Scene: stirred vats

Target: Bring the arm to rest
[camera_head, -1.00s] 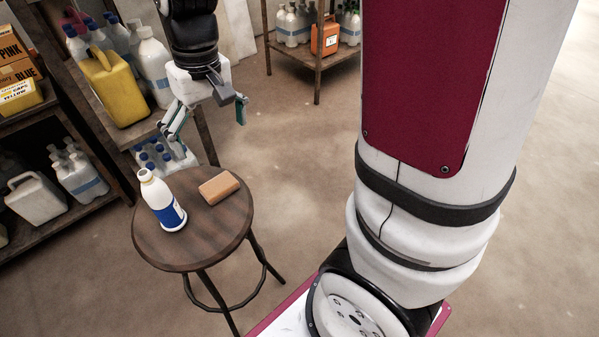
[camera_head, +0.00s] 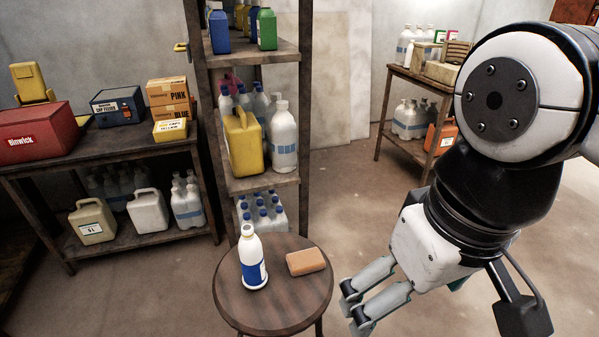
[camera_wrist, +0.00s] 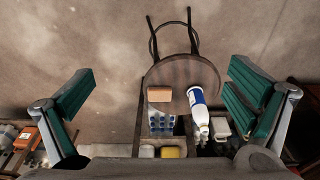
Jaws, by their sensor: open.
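My gripper (camera_head: 358,308) hangs in the air to the right of the round stool in the head view. In the wrist view its green-padded fingers (camera_wrist: 158,98) are spread wide with nothing between them. A white bottle with a blue label (camera_head: 253,262) stands upright on the stool. A tan block (camera_head: 306,262) lies beside it, to its right, apart from it. Both also show in the wrist view, the bottle (camera_wrist: 199,108) and the block (camera_wrist: 159,94), beyond the fingers and untouched.
The round wooden stool (camera_head: 262,311) stands in front. Behind it is a tall shelf (camera_head: 246,53) with jugs and bottles. A low rack (camera_head: 97,155) with boxes and jugs is at left, another shelf (camera_head: 427,80) at back right. Open floor (camera_head: 335,189) lies between.

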